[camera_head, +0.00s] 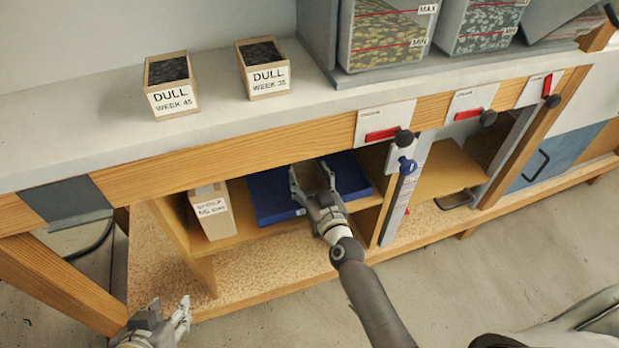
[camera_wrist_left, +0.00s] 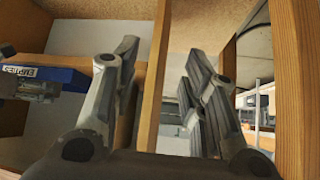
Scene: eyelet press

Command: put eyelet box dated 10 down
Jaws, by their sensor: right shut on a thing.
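My right gripper (camera_head: 312,182) reaches into the shelf under the bench and is shut on a small brown box (camera_head: 311,174). The box is mostly hidden between the fingers, and I cannot read a date on it. It is over the blue tray (camera_head: 268,197); I cannot tell whether it touches the tray. The tray also shows in the left wrist view with an EMPTIES label (camera_wrist_left: 22,71). My left gripper (camera_head: 172,314) is low at the left, in front of the bench, open and empty. Its spread fingers (camera_wrist_left: 160,88) show in the left wrist view.
A pale labelled box (camera_head: 211,211) stands left of the tray. Two DULL boxes (camera_head: 171,84) (camera_head: 263,68) stand on the worktop (camera_head: 110,125). Bins of eyelets (camera_head: 388,38) stand at the back. Wooden posts (camera_head: 383,212) bound the shelf. A blue-handled part (camera_head: 406,166) is on the right.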

